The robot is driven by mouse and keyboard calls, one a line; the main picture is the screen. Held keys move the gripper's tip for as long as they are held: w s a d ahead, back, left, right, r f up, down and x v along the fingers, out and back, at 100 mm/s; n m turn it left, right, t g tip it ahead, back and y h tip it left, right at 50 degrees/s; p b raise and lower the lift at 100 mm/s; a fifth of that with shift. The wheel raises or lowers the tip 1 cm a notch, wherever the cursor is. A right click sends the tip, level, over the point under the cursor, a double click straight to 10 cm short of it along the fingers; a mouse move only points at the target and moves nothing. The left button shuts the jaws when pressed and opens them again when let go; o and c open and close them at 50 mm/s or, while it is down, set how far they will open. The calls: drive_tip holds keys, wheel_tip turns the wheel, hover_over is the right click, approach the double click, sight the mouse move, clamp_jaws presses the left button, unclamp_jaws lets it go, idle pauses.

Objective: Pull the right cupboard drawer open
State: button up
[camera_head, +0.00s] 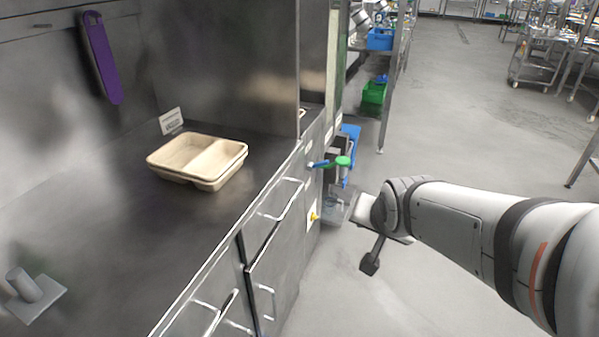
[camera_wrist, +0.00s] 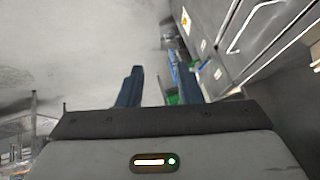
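The right cupboard drawer (camera_head: 262,236) is in the steel counter front, below the worktop edge, with a pale bar handle (camera_head: 284,197). Its front looks flush with the cupboard, so it appears closed. A bar handle (camera_wrist: 237,38) on the cupboard front also shows at upper right in the wrist view. My gripper (camera_head: 370,263) hangs over the floor to the right of the drawer, clear of the handle. In the wrist view its two dark blue fingers (camera_wrist: 158,82) stand apart with nothing between them, so it is open.
A beige divided tray (camera_head: 198,160) stands on the counter (camera_head: 115,225). Another drawer with a handle (camera_head: 205,305) is nearer at left. The floor (camera_head: 470,130) at right is largely clear.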

drive_tip(key=w+a+f+m+t+y+b, duration=0.2)
drive_tip(key=w+a+f+m+t+b, duration=0.35)
drive_tip(key=w+f+b, duration=0.5)
drive_tip(key=m+t+y+b, duration=0.5)
drive_tip(key=y+b, duration=0.1)
drive_tip(key=b, duration=0.7)
approach(292, 199)
drive_tip(key=x, duration=0.5)
drive_tip(key=b+x, duration=0.1)
drive_tip(key=x, duration=0.3)
drive_tip(key=shift+w+a+f, duration=0.2)
drive_tip(key=shift+w+f, duration=0.05)
drive_tip(key=shift+w, duration=0.1)
clamp_jaws()
